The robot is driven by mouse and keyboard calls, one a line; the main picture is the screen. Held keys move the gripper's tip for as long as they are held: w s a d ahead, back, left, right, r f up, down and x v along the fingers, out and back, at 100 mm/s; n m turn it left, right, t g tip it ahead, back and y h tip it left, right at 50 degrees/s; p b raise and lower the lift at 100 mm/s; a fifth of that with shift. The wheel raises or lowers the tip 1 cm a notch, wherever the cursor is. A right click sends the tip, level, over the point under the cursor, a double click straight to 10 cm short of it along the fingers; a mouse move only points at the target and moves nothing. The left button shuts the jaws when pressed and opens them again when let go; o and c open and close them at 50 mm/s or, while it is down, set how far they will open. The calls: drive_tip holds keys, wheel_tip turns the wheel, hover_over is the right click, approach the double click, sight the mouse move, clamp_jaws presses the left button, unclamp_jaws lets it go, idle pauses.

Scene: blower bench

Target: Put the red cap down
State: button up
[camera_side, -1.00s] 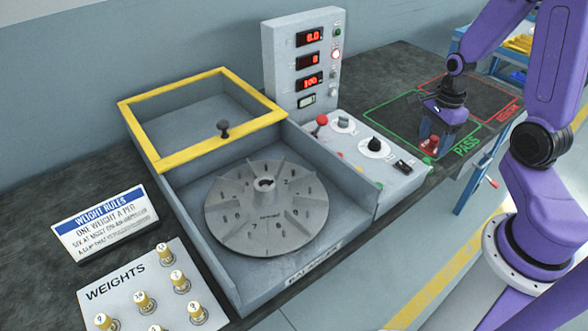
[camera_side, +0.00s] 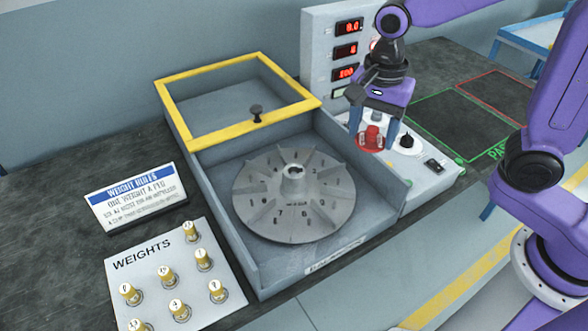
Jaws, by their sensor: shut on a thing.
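The red cap (camera_side: 371,137) is between the fingers of my gripper (camera_side: 376,135), which is shut on it. My gripper points down, and the cap shows in front of the control panel, near the right wall of the balancer. A grey finned rotor (camera_side: 293,196) with numbered sectors and a raised centre hub (camera_side: 294,172) lies in the balancer tub (camera_side: 337,257), to the left of and below the cap in the picture. The cap appears to be held above the panel; its exact height is hard to tell. My gripper covers part of the panel knobs.
A yellow-framed lid (camera_side: 205,140) with a black knob (camera_side: 257,112) stands open behind the rotor. A display tower (camera_side: 346,28) rises behind my gripper. A weights board (camera_side: 150,262) and a rules sign (camera_side: 136,197) are at left. The green PASS area (camera_side: 450,122) and red area (camera_side: 505,92) look empty.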

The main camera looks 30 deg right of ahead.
drive_tip(key=s+a+r+n, duration=0.1)
drive_tip(key=a, duration=0.2)
approach(294, 180)
drive_tip(key=shift+w+d+f, duration=0.6)
drive_tip(key=shift+d+f, duration=0.25)
drive_tip(key=shift+w+a+f, duration=0.2)
drive_tip(key=shift+w+f, duration=0.1)
drive_tip(key=shift+f, duration=0.15)
drive_tip(key=shift+w+f, duration=0.1)
drive_tip(key=shift+f, duration=1.55)
drive_tip(key=shift+f, duration=0.15)
drive_tip(key=o, duration=1)
drive_tip(key=shift+o, duration=0.2)
